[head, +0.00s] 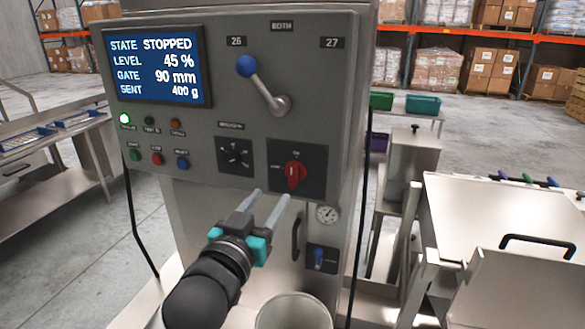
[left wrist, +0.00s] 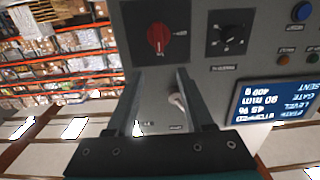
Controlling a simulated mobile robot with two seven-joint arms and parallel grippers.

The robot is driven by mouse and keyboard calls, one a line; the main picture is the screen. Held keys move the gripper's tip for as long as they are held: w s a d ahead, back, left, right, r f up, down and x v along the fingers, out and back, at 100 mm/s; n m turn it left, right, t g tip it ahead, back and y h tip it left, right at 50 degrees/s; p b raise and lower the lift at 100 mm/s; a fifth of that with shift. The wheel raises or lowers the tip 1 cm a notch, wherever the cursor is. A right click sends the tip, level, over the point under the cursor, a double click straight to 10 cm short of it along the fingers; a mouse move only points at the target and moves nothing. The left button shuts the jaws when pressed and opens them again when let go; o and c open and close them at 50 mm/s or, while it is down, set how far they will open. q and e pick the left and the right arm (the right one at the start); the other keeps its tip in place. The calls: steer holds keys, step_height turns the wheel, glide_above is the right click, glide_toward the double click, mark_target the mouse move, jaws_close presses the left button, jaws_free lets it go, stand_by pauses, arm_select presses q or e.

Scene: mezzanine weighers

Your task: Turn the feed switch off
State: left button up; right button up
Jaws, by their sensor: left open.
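The control panel (head: 225,75) faces me. A red rotary switch (head: 293,173) on a black plate sits at its lower right; its labels are too small to read, so I cannot tell surely that it is the feed switch. Its grip stands close to upright. My left gripper (head: 272,194) is open and empty, just below and left of the red switch, apparently not touching it. In the left wrist view, which is upside down, the red switch (left wrist: 159,38) lies beyond the fingertips of my left gripper (left wrist: 160,76). My right gripper is not in view.
The screen (head: 158,66) reads STOPPED, 45 %, 90 mm, 400 g. A black dial (head: 235,156) and small buttons (head: 157,158) are left of the switch. A blue-knobbed lever (head: 262,85) is above.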

mark_target(292, 168)
arm_select(q)
steer(key=p+x, duration=0.1)
steer(key=x, duration=1.2)
steer(key=shift+s, duration=0.1)
jaws_close()
stand_by(0.4)
